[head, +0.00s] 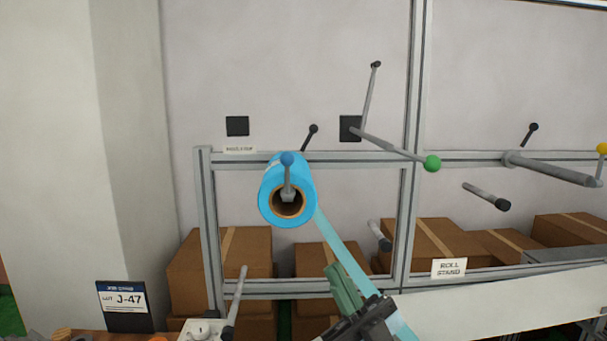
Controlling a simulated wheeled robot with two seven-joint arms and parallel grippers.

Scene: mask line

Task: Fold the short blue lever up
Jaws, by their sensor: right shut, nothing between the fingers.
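The short blue lever is a small grey rod with a blue ball knob (287,159). It stands upright at the front end of the spindle of a blue roll (270,205). The knob overlaps the roll's upper edge in the picture. My right gripper (336,271) shows at the bottom centre, with green ribbed fingers and a dark body. It is shut and empty, below and to the right of the roll, apart from the lever. My left gripper is not in view.
A pale blue film strip (343,252) runs from the roll down right, beside my right gripper. A green-knobbed lever (431,163) and a yellow-knobbed lever (602,149) are at right. Cardboard boxes (190,274) stand behind the grey frame (207,215).

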